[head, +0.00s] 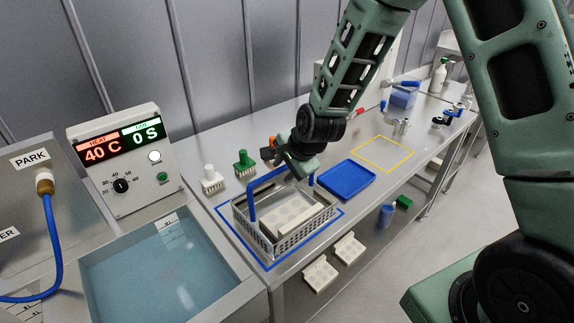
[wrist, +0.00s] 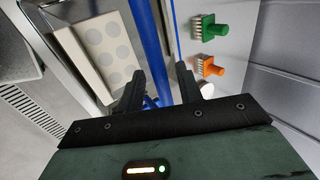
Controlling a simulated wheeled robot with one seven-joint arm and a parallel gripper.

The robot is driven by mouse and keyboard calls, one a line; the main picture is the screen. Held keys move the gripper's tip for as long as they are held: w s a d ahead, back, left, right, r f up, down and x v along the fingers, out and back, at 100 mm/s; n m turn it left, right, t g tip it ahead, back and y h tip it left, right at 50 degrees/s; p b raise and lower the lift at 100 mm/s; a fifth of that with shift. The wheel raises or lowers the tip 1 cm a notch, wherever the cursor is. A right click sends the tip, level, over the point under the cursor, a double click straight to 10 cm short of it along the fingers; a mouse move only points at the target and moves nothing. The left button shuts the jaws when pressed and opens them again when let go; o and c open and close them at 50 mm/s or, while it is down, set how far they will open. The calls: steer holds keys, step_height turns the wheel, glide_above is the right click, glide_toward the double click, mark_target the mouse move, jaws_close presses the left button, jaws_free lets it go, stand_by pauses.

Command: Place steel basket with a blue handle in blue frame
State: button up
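The steel basket (head: 285,240) stands upright on the steel bench in the head view, with a molded tray of round pockets (head: 288,214) in it. Its blue handle (head: 251,205) arches over it. The blue frame (head: 241,243) is an outline on the bench around the basket; the basket appears to be within it, close to the right edge. My gripper (head: 290,168) is at the top of the handle. In the wrist view, my gripper (wrist: 162,85) has its fingers apart, with the blue handle (wrist: 150,50) between them and clear space to its right.
A water bath (head: 155,270) with a control box (head: 120,155) stands to the left. White (head: 211,180) and green (head: 244,163) brushes stand behind the basket; an orange brush (wrist: 210,68) shows in the wrist view. A blue tray (head: 346,179) and an empty yellow outline (head: 383,153) lie to the right.

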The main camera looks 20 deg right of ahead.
steer(key=b+v, duration=0.2)
steer(key=v, duration=1)
steer(key=s+a+n+g+b, duration=0.1)
steer(key=s+a+n+g, duration=0.2)
steer(key=s+n, duration=0.8)
steer(key=s+a+f+n+g+h+b, duration=0.1)
steer(key=s+a+n+g, duration=0.1)
steer(key=s+a+n, duration=0.4)
steer(key=shift+s+a+f+n+g, duration=0.2)
steer(key=shift+s+a+n+g, duration=0.2)
steer(key=shift+s+n, duration=2.95)
steer(key=shift+s+m, duration=0.75)
